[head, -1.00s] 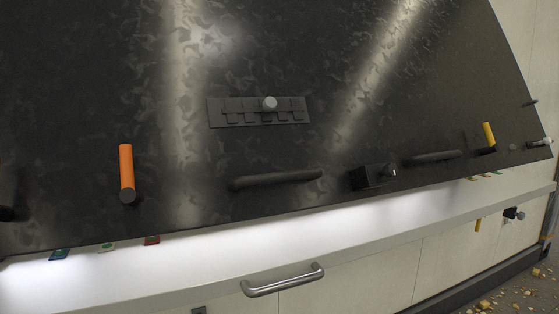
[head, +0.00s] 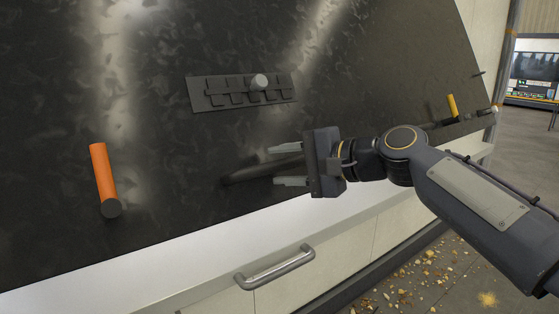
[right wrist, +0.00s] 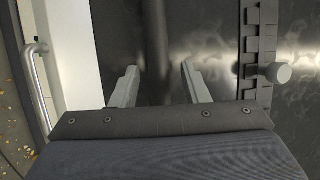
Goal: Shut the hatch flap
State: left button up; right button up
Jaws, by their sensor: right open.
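In the right wrist view the black bar (right wrist: 155,40) shows between the two open fingertips (right wrist: 159,78). I cannot tell whether the fingers touch it. The right part of the handle is partly hidden by the gripper. My left gripper is not in view.
A slotted plate with a pale knob (head: 259,82) is above the gripper. A metal drawer handle (head: 275,268) is below. Crumbs (head: 425,270) litter the floor.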

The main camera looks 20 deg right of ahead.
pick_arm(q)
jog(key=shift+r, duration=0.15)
pick_arm(e)
jog(key=shift+w+a+f, duration=0.15)
jog(key=shift+w+a, duration=0.15)
jog(key=shift+w, duration=0.05)
